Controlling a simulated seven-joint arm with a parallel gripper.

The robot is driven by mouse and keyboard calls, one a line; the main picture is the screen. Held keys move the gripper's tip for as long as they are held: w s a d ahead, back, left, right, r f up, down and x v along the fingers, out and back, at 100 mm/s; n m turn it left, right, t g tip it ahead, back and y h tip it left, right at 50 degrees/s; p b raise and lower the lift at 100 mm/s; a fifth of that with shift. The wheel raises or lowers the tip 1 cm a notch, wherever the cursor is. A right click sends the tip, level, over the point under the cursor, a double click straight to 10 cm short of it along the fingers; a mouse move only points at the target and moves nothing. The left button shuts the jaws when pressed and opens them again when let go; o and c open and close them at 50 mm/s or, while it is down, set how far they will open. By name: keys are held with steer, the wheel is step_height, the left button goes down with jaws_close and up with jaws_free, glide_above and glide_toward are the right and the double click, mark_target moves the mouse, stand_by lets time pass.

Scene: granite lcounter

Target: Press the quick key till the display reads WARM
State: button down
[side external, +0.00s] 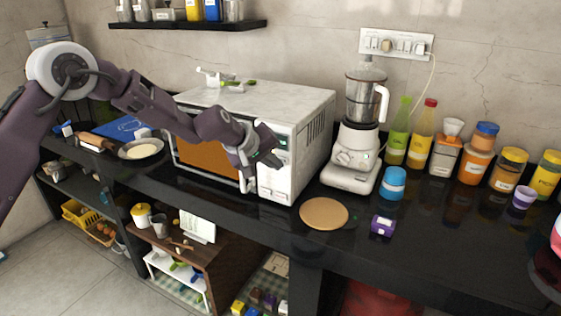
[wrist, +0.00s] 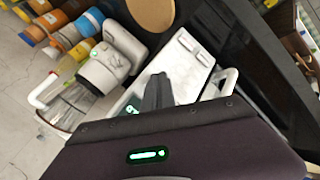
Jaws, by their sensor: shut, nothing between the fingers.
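The white microwave (side external: 318,128) stands on the black counter, its front turned toward my arm. Its control panel (side external: 276,183) is at the right of the front and shows in the wrist view as a pale strip with keys (wrist: 188,62). The display (side external: 284,142) glows green near the panel's top; its text is too small to read. A green glow also shows beside the fingers in the wrist view (wrist: 132,109). My gripper (side external: 272,158) is shut and empty, close in front of the upper panel. I cannot tell whether it touches, and the quick key cannot be singled out.
The microwave's white door handle (wrist: 228,82) stands out beside the panel. A blender (side external: 352,155) stands right of the microwave. Bottles and jars line the wall.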

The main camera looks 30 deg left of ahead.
steer(key=shift+s, duration=0.8)
steer(key=s, duration=0.5)
stand_by(0.4)
steer(key=shift+r, duration=0.1)
stand_by(0.4)
